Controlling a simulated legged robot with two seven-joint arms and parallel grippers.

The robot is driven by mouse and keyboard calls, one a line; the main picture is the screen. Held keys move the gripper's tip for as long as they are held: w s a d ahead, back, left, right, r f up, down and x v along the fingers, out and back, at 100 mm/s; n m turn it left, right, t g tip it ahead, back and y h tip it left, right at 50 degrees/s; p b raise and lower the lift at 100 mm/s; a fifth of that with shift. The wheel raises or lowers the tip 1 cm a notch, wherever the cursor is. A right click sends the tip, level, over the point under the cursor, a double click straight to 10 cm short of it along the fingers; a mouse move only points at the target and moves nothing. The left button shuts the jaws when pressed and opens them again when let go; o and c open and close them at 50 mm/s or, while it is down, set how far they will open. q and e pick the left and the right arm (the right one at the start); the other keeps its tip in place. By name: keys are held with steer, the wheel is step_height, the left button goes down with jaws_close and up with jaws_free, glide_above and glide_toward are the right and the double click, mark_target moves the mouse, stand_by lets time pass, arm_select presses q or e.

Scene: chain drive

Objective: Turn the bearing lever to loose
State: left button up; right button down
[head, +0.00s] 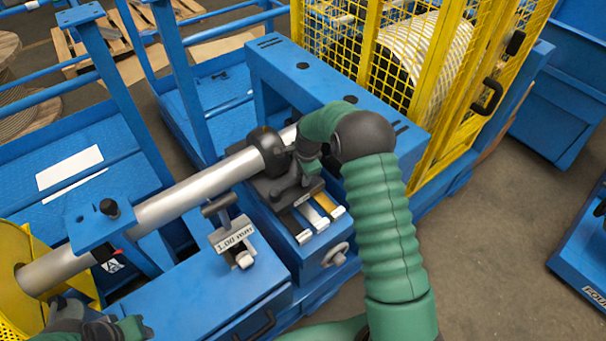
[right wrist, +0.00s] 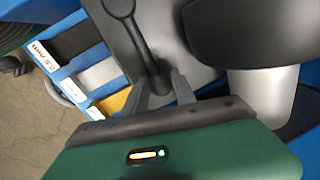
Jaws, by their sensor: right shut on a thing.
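The bearing lever (right wrist: 138,38) is a dark grey bar with a round knobbed end, seen in the right wrist view. My right gripper (right wrist: 162,90) is shut on the lever at the end away from the knob. In the head view, my right gripper (head: 305,172) is just right of the black bearing (head: 269,150) around the silver shaft (head: 195,192); the hand hides part of the lever there. The black bearing also shows in the right wrist view (right wrist: 250,35). My left gripper (head: 100,328) is low at the left; its fingers are not clear.
Dark, white and yellow strips lie in a blue tray (head: 338,239) below the bearing. A small clamp with a "1.00 mm" label (head: 234,233) stands left of it. A yellow mesh cage (head: 425,75) stands behind. Open floor (head: 500,240) lies at the right.

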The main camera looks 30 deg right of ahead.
steer(key=shift+d, duration=0.4)
stand_by(0.3)
steer(key=shift+r, duration=0.1)
